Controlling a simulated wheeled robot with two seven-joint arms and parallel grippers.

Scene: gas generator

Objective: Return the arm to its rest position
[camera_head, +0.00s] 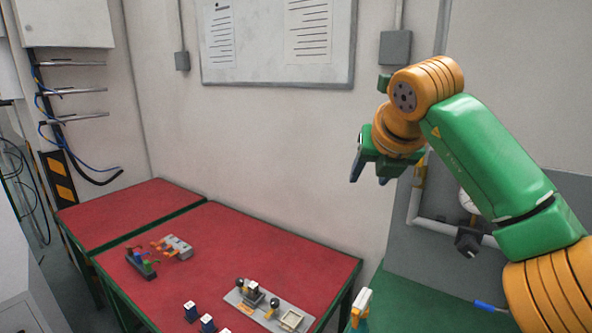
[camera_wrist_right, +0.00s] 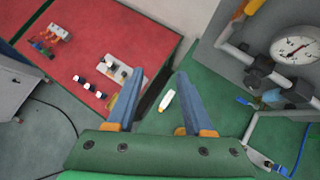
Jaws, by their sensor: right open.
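My right arm (camera_head: 490,155), green and orange, comes in from the right in the head view and is raised. Its gripper (camera_head: 370,172) hangs in the air in front of the wall, above and beyond the right end of the red table. In the right wrist view the gripper (camera_wrist_right: 155,105) has its two blue-grey fingers spread apart with nothing between them but the view of the floor and table below. My left gripper is not in view.
A red table (camera_head: 220,270) holds a grey tray (camera_head: 290,312), small dark blocks (camera_head: 207,323) and a colourful fixture (camera_head: 142,262). A pressure gauge (camera_wrist_right: 296,48) with pipes stands at the right. A white-and-orange item (camera_head: 361,303) lies on a green surface (camera_head: 420,300).

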